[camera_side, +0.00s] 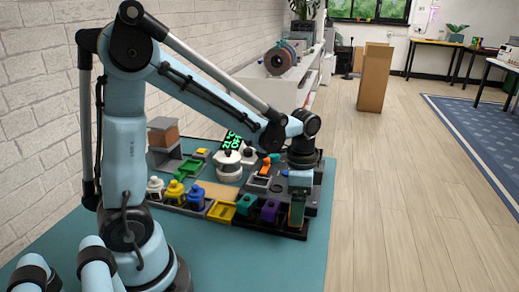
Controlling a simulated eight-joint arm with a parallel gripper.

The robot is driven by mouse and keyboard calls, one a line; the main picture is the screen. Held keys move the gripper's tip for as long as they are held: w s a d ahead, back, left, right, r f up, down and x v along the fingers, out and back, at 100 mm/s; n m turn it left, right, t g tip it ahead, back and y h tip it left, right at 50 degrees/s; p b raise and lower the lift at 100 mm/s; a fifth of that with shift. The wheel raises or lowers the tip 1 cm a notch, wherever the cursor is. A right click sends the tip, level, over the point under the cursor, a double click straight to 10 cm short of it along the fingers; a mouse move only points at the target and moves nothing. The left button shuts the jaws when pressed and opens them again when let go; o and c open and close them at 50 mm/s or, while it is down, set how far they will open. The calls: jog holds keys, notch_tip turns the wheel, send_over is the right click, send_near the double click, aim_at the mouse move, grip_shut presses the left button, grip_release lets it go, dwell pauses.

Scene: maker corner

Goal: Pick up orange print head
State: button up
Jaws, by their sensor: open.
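A small orange piece (265,168), which looks like the orange print head, stands among the parts on the dark tray area, left of my gripper. It is small in this view, and its exact shape is hard to tell. My gripper (300,185) hangs down from the arm at the right side of the tray, apart from the orange piece in the picture. Its jaws are open, though the fingers are small and partly merge with the parts behind. I see nothing clearly held.
A row of coloured holders, including a yellow one (221,211) and a purple one (270,211), lines the tray's front. White, yellow and blue bottles (194,197) stand left. A white round device (229,166) stands behind. The teal table (270,265) is clear in front.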

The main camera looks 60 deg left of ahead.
jog(key=shift+a+f, duration=0.1)
jog(key=shift+f, duration=1.7)
jog(key=c, duration=1.1)
jog(key=shift+r, duration=0.2)
jog(key=shift+c, duration=0.2)
